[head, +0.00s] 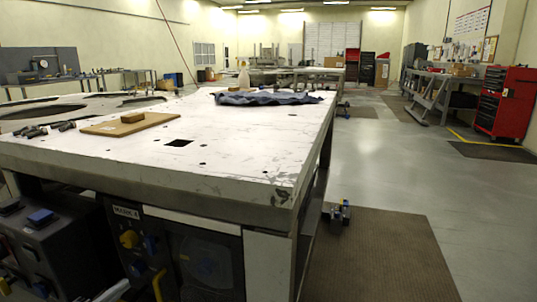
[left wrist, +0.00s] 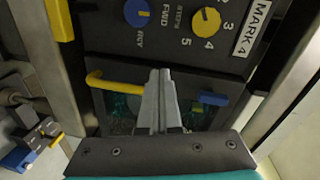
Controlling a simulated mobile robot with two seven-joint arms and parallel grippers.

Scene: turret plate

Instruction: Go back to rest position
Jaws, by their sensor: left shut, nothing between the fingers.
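My left gripper (left wrist: 160,74) is shut and empty, its two grey fingers together in the left wrist view. It is in front of the dark control panel (left wrist: 124,52) under the worktable. A small grey part at the bottom edge of the head view seems to be the same gripper (head: 114,290), mostly cut off. The panel has a blue knob (left wrist: 137,13), a yellow knob (left wrist: 206,21), a yellow handle (left wrist: 107,82) and a "MARK 4" label (left wrist: 250,28). I cannot tell whether the fingers touch the panel. My right gripper is not in view.
The big white worktable (head: 235,150) fills the middle, its front edge above the panel. On it lie a wooden board (head: 105,127) with a brown block (head: 132,117), dark tools (head: 35,131) and a blue-grey cloth (head: 265,98). Open floor (head: 395,165) lies right, beyond a brown mat (head: 385,255).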

